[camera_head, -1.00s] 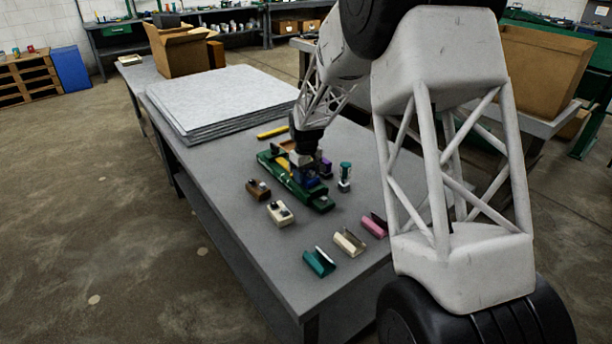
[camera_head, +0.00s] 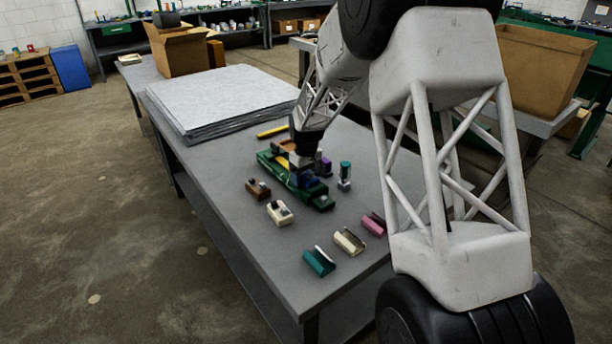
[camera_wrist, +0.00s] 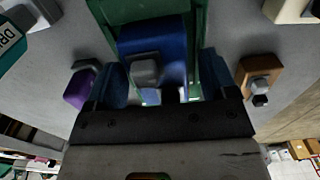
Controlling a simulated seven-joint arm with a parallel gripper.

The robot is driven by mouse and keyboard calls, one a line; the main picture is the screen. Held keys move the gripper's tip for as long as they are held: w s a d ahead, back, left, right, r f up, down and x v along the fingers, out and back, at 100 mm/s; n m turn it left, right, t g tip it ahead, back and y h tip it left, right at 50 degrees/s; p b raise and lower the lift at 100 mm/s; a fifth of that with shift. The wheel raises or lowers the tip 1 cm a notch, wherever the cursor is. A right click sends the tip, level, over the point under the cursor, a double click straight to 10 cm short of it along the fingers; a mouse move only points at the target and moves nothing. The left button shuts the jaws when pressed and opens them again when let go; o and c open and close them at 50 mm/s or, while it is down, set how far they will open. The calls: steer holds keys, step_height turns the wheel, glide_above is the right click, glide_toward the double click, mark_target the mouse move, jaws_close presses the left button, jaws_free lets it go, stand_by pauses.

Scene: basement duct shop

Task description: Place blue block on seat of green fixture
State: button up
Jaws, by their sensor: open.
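The green fixture (camera_head: 322,201) lies lengthwise on the grey table, with the blue block (camera_head: 309,182) low on it under my gripper. In the wrist view the blue block (camera_wrist: 152,38), with a grey knob on its near face, lies over the green fixture (camera_wrist: 187,12). My gripper (camera_wrist: 160,82) is open, its two bluish fingers apart on either side of the block's near part. I cannot tell whether they touch it. In the head view my gripper (camera_head: 303,162) points down over the fixture and partly hides it. The contact under the block is hidden.
A purple-ended block (camera_wrist: 80,88) and a brown block (camera_wrist: 262,75) flank the fixture. A teal-topped piece (camera_head: 345,176) stands to its right. Cream (camera_head: 279,212), teal (camera_head: 319,261) and pink (camera_head: 374,224) pieces lie nearer. Grey sheets (camera_head: 220,98) are stacked behind.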

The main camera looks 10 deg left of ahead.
mark_target(307, 175)
step_height(307, 175, up, 12)
steer(key=shift+r, duration=0.15)
stand_by(0.7)
stand_by(0.7)
steer(key=s+d+r+m+t, duration=0.1)
steer(key=s+d+r+m, duration=0.1)
steer(key=s+d+r, duration=0.7)
steer(key=s+d+r+m, duration=0.2)
steer(key=s+d+r, duration=0.2)
steer(key=s+d, duration=0.8)
steer(key=s+d+f+m, duration=0.1)
steer(key=s+d, duration=0.2)
steer(key=s, duration=0.7)
steer(key=s+d+m+t, duration=0.1)
steer(key=s+d, duration=0.3)
steer(key=s, duration=0.6)
steer(key=s+d+f+m, duration=0.1)
steer(key=s+d+m, duration=0.2)
steer(key=s, duration=0.7)
steer(key=shift+s+d+f+t, duration=0.15)
steer(key=shift+d+f+t, duration=0.1)
steer(key=shift+f+t, duration=0.05)
